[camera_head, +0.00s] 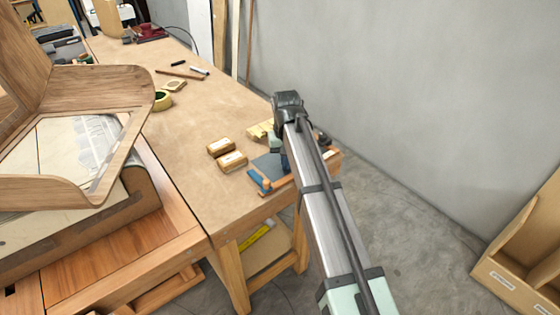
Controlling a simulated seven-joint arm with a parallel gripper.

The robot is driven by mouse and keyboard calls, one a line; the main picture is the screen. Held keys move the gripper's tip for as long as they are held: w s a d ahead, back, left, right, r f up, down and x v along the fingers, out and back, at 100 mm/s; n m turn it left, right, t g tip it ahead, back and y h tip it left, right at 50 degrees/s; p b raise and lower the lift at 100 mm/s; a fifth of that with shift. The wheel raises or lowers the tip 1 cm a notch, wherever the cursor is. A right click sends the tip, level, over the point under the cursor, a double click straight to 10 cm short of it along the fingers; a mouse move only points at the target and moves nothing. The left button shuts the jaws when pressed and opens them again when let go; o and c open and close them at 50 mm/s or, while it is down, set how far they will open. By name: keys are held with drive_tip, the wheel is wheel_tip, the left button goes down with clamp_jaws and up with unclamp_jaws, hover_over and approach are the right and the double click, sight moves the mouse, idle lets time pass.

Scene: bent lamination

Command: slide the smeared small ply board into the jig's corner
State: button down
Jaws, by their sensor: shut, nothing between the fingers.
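My arm reaches over the right end of the workbench, and its wrist bends down there. My gripper (285,163) is small and mostly hidden by the arm; it looks shut and empty, low over the bench. Beside it lies a flat grey-blue plate (267,164) with an orange strip (282,182) along its near edge, possibly the jig. A blue tool or clamp (258,180) lies at its left corner. Pale yellow wooden pieces (257,131) show behind the wrist; I cannot tell whether one is the smeared ply board. No smear can be made out.
Two wooden blocks (220,147) (232,162) lie left of the plate. A tape roll (162,100) and pens (199,70) lie farther back on the workbench (195,190). A large bent wooden piece (100,85) fills the left. A grey wall (400,90) stands behind.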

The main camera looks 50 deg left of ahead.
drive_tip(key=shift+w, duration=2.9)
drive_tip(key=shift+s, duration=0.1)
drive_tip(key=shift+s, duration=0.55)
drive_tip(key=shift+r, duration=0.1)
drive_tip(key=shift+r, duration=3.45)
drive_tip(key=shift+w, duration=0.1)
